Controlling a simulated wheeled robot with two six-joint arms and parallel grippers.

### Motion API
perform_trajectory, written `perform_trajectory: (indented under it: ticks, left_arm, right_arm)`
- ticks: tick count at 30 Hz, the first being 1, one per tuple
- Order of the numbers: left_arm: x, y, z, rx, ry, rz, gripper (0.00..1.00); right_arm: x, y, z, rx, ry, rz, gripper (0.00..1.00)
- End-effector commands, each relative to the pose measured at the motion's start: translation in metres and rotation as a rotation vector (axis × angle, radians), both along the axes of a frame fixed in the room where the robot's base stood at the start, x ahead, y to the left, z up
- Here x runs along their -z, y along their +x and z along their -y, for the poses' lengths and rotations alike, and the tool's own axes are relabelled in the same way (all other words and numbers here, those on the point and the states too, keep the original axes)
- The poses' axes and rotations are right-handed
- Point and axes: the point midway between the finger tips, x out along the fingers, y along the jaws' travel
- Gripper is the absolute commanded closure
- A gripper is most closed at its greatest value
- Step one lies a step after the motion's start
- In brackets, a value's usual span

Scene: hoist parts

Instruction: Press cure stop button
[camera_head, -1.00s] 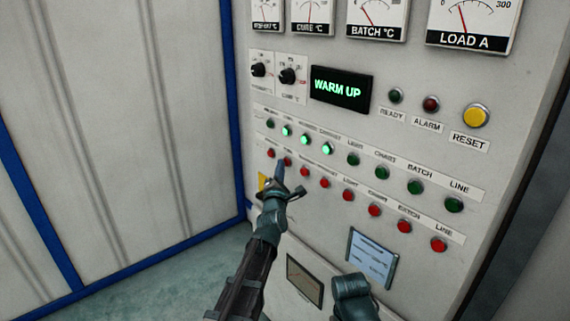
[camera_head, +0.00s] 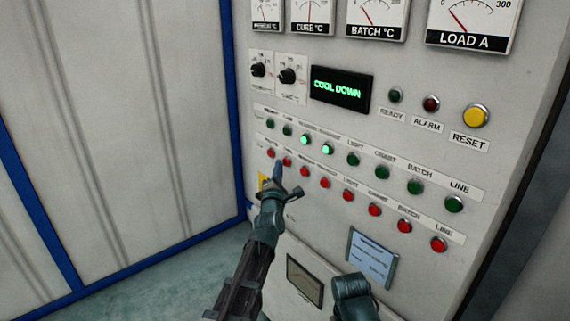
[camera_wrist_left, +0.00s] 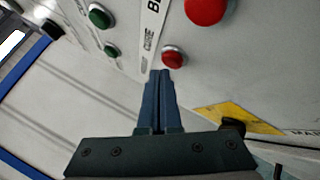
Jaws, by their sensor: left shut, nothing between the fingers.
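The cure stop button is the red button (camera_wrist_left: 173,57) beside the "CURE" label in the left wrist view. In the head view it is the second red button (camera_head: 287,161) from the left in the lower row. My left gripper (camera_head: 277,165) is shut and empty, its fingertips just left of that button in the head view. In the wrist view its blue fingertips (camera_wrist_left: 160,72) lie right by the button's lower edge; I cannot tell whether they touch. The green button (camera_head: 286,131) above is dark. The display (camera_head: 341,89) reads "COOL DOWN".
Other red buttons (camera_head: 325,183) and green buttons (camera_head: 382,172) run to the right. Another red button (camera_wrist_left: 205,10) is close by in the wrist view. A yellow warning label (camera_wrist_left: 235,118) lies below the row. The grey panel stands beside a blue-framed wall.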

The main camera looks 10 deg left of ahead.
Motion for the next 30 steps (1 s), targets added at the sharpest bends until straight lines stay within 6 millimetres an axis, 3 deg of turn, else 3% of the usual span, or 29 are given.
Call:
perform_trajectory:
  ticks: [13, 30]
  left_arm:
    - [0.0, -0.006, -0.004, 0.0, 0.0, 0.0, 1.0]
    - [0.0, -0.043, -0.033, -0.001, 0.0, 0.0, 1.0]
  right_arm:
    - [0.0, 0.0, 0.0, 0.0, 0.0, 0.0, 1.0]
    - [0.0, 0.0, 0.0, 0.0, 0.0, 0.0, 1.0]
